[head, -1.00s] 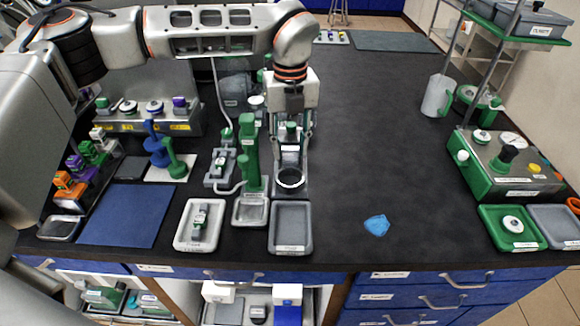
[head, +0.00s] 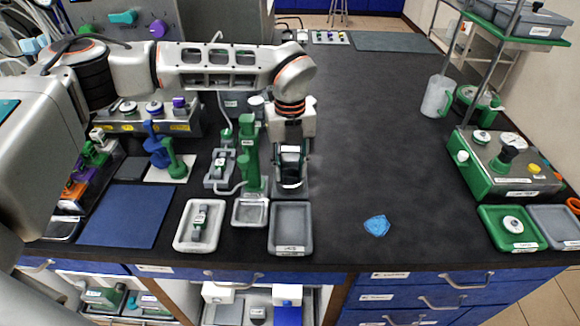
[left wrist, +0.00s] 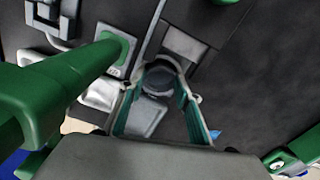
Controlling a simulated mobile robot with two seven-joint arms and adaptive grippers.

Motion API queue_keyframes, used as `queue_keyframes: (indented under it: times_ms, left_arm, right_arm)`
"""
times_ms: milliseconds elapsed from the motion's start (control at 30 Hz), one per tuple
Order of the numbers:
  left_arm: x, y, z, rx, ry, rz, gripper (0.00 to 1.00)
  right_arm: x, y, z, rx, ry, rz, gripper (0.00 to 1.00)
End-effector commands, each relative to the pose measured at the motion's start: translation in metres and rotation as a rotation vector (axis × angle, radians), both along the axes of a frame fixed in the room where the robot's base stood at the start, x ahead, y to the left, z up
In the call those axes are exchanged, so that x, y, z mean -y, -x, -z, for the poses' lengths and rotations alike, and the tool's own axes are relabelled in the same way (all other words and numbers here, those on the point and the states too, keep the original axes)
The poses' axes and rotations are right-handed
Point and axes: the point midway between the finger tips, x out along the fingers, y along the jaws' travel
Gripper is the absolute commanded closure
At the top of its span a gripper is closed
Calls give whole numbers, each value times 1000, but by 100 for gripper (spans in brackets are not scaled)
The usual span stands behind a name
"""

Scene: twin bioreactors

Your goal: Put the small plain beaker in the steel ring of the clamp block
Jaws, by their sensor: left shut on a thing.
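My left gripper (head: 291,160) points down beside the green stand, over a dark grey block (head: 291,192) that looks like the clamp block. In the left wrist view the fingers (left wrist: 161,82) with teal pads close around a round, clear-rimmed thing (left wrist: 160,77), which looks like the small plain beaker. Its dark inside shows from above. The gripper hides most of the beaker in the head view. The steel ring cannot be made out apart from the beaker's rim, so I cannot tell whether the beaker is inside it. My right gripper is out of view.
A tall green stand (head: 250,160) rises close left of the gripper. A grey tray (head: 291,228) lies in front, with a white tray (head: 200,225) to its left. A blue patch (head: 377,226) lies on the bench to the right, where much of the surface is clear.

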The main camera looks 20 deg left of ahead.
Motion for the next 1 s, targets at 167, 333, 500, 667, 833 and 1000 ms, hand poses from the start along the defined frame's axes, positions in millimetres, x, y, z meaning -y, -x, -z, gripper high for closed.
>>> queue_keyframes:
  times_ms: [167, 333, 500, 667, 833, 1000]
  left_arm:
    - [0, 0, 2, 0, -1, 0, 50]
    - [0, 0, 1, 0, -1, 0, 50]
    - [0, 0, -2, 0, 0, 0, 50]
    - [0, -1, -22, 3, 1, 1, 50]
    - [0, -1, -57, 4, 0, 1, 50]
    - [0, -1, -90, 3, -1, 0, 50]
  right_arm:
    - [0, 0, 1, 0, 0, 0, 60]
    - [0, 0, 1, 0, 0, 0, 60]
    - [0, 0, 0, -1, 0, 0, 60]
    - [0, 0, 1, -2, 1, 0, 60]
    - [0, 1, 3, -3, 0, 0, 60]
    - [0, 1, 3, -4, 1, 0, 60]
